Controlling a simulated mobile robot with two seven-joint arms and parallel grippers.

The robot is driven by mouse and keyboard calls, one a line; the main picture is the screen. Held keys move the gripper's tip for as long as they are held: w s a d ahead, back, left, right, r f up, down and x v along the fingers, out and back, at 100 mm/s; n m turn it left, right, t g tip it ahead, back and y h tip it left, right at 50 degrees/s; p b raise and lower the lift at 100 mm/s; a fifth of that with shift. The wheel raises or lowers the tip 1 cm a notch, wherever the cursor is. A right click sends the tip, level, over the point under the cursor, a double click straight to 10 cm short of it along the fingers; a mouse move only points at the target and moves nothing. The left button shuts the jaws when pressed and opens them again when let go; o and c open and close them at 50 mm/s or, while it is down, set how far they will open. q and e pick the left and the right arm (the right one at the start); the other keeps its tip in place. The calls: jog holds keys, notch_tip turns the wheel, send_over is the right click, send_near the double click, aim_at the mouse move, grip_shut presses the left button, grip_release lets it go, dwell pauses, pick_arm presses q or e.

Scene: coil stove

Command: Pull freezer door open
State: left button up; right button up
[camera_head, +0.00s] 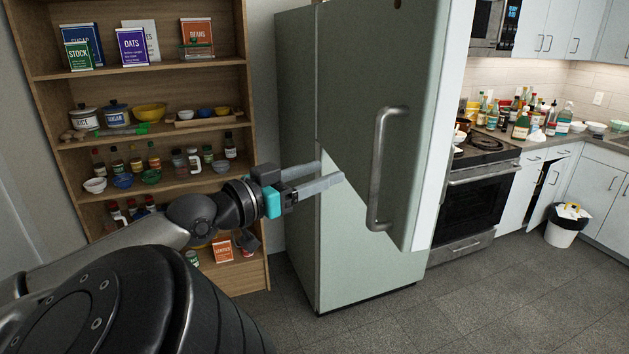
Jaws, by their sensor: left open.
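The tall grey-green fridge-freezer stands in the middle of the head view. Its upper door (352,95) stands partly open, with its free edge swung out towards me and its pale edge showing on the right. A long vertical metal handle (379,165) is on this door's front. The lower front (350,255) looks shut. My left gripper (330,174) is open and empty, its fingers pointing right. My right gripper is not in view.
A wooden shelf (160,70) with boxes, bowls and jars stands left of the fridge, behind my left arm. A coil stove (475,200) and counter with bottles are at the right. A bin (566,226) stands on the floor. The floor in front is clear.

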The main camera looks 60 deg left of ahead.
pick_arm(q)
jog(key=shift+s, duration=0.35)
jog(key=shift+d, duration=0.1)
dwell(0.4)
